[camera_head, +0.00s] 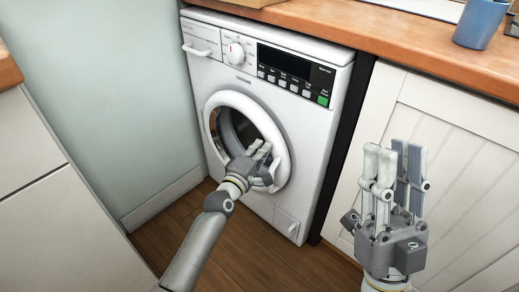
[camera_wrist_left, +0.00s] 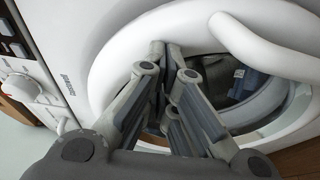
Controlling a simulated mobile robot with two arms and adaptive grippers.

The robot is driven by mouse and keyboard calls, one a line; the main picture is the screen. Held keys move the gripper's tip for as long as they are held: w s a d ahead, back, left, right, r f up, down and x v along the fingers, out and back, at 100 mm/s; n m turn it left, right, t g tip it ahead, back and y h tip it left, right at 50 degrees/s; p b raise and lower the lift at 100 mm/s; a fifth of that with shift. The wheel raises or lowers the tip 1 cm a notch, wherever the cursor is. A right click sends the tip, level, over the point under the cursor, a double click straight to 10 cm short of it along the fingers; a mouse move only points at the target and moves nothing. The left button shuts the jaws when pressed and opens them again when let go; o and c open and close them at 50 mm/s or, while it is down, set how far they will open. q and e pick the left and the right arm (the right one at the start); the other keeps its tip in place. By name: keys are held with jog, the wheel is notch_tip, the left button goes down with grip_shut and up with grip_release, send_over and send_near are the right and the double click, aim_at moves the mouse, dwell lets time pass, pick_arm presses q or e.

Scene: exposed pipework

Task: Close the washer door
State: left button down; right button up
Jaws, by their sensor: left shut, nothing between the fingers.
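The white washer (camera_head: 215,68) stands under the wooden counter. Its round white door (camera_head: 240,97), with a dark glass middle, is on its front; whether it stands slightly ajar is hard to tell. My left gripper (camera_head: 262,150) is shut and empty in front of the right part of the door and hides some of it. In the left wrist view, the shut fingers (camera_wrist_left: 165,58) point at the white door ring (camera_wrist_left: 118,55); contact is unclear. A curved white handle-like part (camera_wrist_left: 245,50) lies to their right. My right gripper (camera_head: 396,165) is open and empty, fingers upward, right of the washer.
A white panelled cabinet (camera_head: 455,130) is right of the washer, behind my right gripper. A blue mug (camera_head: 481,22) stands on the counter (camera_head: 400,48). A pale wall panel (camera_head: 95,90) and white drawers (camera_head: 50,190) are at left. The wooden floor (camera_head: 170,235) is clear.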

pick_arm(q)
jog(key=shift+r, duration=0.1)
jog(key=v, duration=1.2)
